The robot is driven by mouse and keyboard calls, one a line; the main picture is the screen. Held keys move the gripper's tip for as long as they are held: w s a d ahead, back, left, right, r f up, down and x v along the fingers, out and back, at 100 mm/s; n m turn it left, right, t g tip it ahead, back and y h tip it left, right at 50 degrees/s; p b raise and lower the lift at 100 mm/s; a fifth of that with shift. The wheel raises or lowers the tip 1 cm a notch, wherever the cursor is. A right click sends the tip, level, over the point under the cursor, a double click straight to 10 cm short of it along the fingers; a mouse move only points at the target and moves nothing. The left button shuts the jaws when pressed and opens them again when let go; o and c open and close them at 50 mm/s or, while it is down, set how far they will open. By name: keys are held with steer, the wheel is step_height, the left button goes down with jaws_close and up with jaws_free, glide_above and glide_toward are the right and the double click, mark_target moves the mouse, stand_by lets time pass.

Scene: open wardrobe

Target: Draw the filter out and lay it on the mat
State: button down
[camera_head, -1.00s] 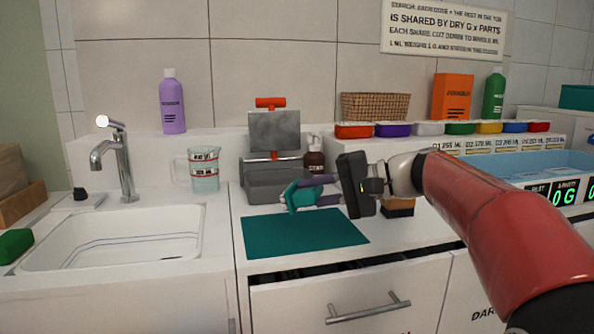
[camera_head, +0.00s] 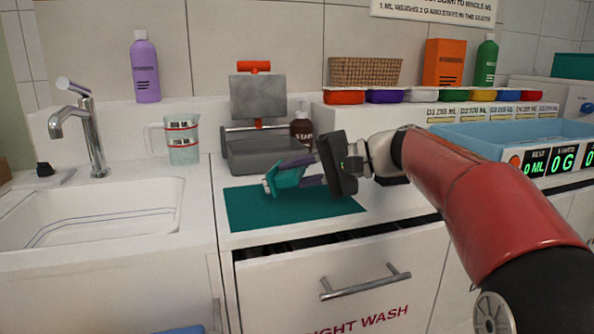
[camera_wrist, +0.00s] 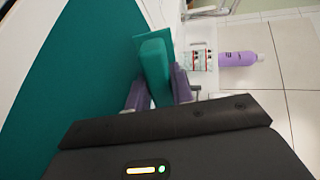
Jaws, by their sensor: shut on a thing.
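The teal filter (camera_head: 286,178) is held between the purple fingers of my gripper (camera_head: 301,171). It is tilted and hangs over the far part of the dark teal mat (camera_head: 300,213); I cannot tell if its lower edge touches the mat. In the wrist view the filter (camera_wrist: 155,68) stands out beyond both fingertips, pinched between them, with the mat (camera_wrist: 65,65) to its left. My gripper is shut on the filter. The fingers and palm hide part of the filter's near end.
A grey open-lidded box (camera_head: 262,152) stands just behind the mat. A measuring jug (camera_head: 181,140) and sink (camera_head: 110,210) are to the left. A brown bottle (camera_head: 302,130) stands behind my gripper. The drawer (camera_head: 330,280) below the mat is slightly open.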

steer(key=shift+f+b, duration=0.35)
steer(key=shift+f, duration=0.35)
steer(key=c, duration=1.2)
jaws_free()
steer(key=o, duration=0.3)
steer(key=shift+f, duration=0.15)
steer(key=shift+f, duration=0.1)
steer(key=shift+c, duration=0.2)
